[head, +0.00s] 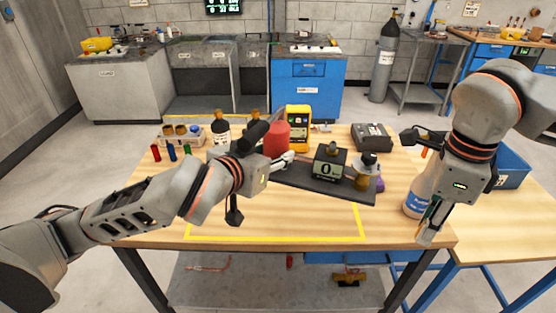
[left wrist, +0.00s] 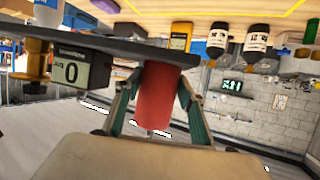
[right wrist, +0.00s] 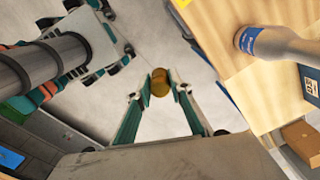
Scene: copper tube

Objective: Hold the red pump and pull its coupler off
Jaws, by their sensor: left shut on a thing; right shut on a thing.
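The red pump's red cylinder (head: 277,138) stands on the left part of a dark base plate (head: 318,188). A gauge reading 0 (head: 328,167) and a brass fitting (head: 362,183) are toward its right end. My left gripper (head: 284,159) is shut on the red cylinder, with one finger on each side in the left wrist view (left wrist: 160,85). My right gripper (head: 429,232) hangs apart from the pump, near the table's front right edge. In the right wrist view it is shut on a small round brass piece (right wrist: 160,82), apparently the coupler. This piece is hidden in the head view.
A white bottle with a blue label (head: 417,197) stands close to my right gripper. A yellow meter (head: 298,127) and dark bottles are behind the pump. A blue bin (head: 511,168) is at the right. The yellow-taped front area (head: 280,232) is clear.

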